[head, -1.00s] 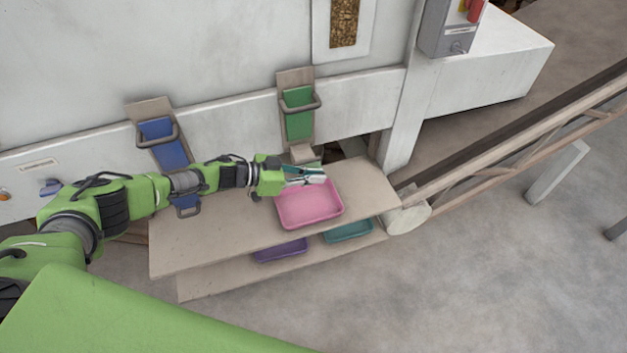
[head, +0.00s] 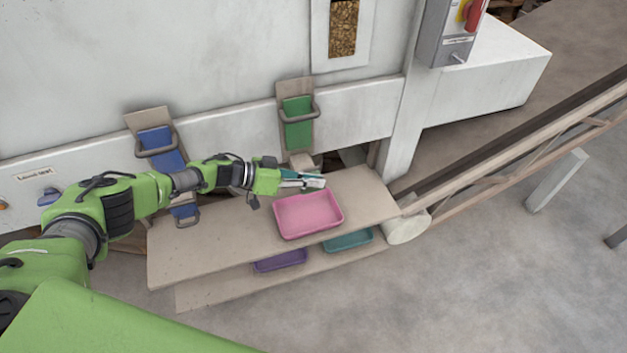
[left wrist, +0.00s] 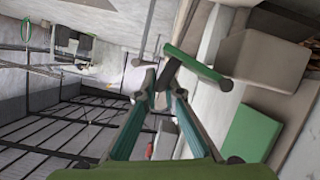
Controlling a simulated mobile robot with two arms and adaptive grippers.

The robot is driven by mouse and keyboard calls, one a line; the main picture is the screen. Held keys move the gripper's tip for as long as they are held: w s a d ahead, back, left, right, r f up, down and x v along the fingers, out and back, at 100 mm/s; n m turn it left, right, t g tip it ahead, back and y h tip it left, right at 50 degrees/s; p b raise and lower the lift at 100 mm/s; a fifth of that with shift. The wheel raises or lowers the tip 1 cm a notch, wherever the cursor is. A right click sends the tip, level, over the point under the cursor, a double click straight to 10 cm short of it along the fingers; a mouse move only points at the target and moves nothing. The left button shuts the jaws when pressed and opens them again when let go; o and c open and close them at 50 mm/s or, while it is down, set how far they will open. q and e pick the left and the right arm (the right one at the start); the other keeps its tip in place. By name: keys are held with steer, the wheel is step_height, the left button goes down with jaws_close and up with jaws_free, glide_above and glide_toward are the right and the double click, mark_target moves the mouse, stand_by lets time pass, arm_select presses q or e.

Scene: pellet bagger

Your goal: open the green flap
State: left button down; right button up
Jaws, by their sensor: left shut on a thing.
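The upper green panel (head: 298,122), with a grey bar across it, is on the white machine's front. A pale spout block (head: 302,161) is below it and also shows in the left wrist view (left wrist: 262,60). In that view, the green flap (left wrist: 195,64) is seen nearly edge-on beside the spout, with a dark grey handle (left wrist: 168,73). My left gripper (head: 318,182) is just below the spout, above the pink tray's back edge. In the left wrist view, its fingertips (left wrist: 149,92) are shut at the handle. In the head view, the gripper hides the flap.
The pink tray (head: 308,214) is on the upper shelf (head: 220,244). Purple (head: 281,260) and teal (head: 347,240) trays are on the lower shelf. A blue panel (head: 160,145) is at left. A conveyor (head: 500,160) runs off right. Open floor lies in front.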

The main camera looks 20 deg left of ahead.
arm_select(q)
steer(key=c, duration=2.4)
jaws_free()
steer(key=shift+c, duration=0.2)
steer(key=shift+a, duration=0.1)
steer(key=v, duration=0.7)
steer(key=shift+s+a, duration=0.1)
steer(key=shift+s, duration=0.05)
